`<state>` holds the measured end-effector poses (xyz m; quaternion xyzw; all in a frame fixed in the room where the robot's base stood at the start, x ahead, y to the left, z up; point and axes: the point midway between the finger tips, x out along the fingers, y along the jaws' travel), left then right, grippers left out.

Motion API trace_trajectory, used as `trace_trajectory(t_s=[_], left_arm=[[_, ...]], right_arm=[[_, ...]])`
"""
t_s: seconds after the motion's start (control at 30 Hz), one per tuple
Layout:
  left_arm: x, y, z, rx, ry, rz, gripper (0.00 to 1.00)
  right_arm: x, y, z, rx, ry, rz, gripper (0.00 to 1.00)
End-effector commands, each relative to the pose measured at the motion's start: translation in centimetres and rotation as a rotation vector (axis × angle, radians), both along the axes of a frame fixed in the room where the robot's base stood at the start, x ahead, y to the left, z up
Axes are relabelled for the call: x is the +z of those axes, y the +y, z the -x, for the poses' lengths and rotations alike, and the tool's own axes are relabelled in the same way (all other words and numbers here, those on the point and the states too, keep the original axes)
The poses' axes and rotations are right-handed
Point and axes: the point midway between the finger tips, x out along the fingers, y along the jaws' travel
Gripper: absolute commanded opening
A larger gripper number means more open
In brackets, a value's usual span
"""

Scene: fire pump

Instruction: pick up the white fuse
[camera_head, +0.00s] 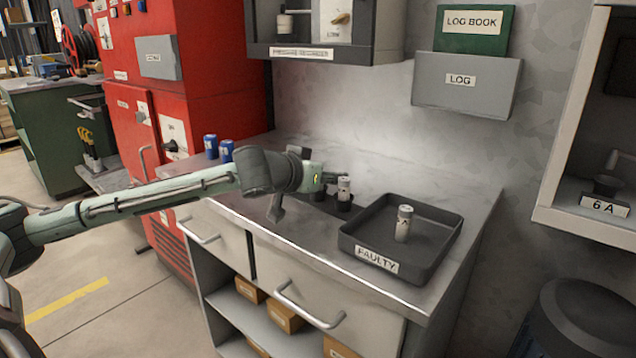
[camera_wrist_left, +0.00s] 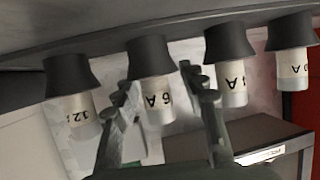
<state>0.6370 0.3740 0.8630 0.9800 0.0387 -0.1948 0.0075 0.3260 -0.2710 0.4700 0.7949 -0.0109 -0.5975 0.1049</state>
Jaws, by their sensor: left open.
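My left gripper (camera_head: 332,181) reaches in from the left over the bench, close to a white fuse (camera_head: 344,188) in a dark cup. In the left wrist view, turned upside down, several white fuses sit in a row of black cups. The fuse marked 6 A (camera_wrist_left: 157,98) shows between the open fingers of my left gripper (camera_wrist_left: 166,108). The fuse marked 12 (camera_wrist_left: 76,116) is to its left, and a fuse marked A (camera_wrist_left: 232,82) and another (camera_wrist_left: 292,66) are to its right. Whether a finger touches a fuse, I cannot tell. My right gripper is not in view.
A black tray labelled FAULTY (camera_head: 360,240) holds an upright white fuse (camera_head: 403,224). Two blue cylinders (camera_head: 211,146) stand at the bench's left. A shelf labelled 6 A (camera_head: 604,205) is at right. A grey LOG box (camera_head: 467,84) hangs on the wall.

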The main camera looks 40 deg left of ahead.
Motion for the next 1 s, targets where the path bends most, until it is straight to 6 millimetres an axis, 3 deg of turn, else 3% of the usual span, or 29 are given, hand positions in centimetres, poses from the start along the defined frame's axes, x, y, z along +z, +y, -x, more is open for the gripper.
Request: trace_trajectory(t_s=[0.07, 0.4, 1.0], left_arm=[[-0.01, 0.00, 0.03, 0.000, 0.000, 0.000, 0.42], [-0.01, 0.00, 0.06, 0.000, 0.000, 0.000, 0.00], [0.30, 0.01, 0.04, 0.000, -0.001, 0.000, 0.00]], right_arm=[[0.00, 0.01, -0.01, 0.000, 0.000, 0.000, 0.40], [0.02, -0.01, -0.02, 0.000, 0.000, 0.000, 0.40], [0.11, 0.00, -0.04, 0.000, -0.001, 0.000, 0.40]])
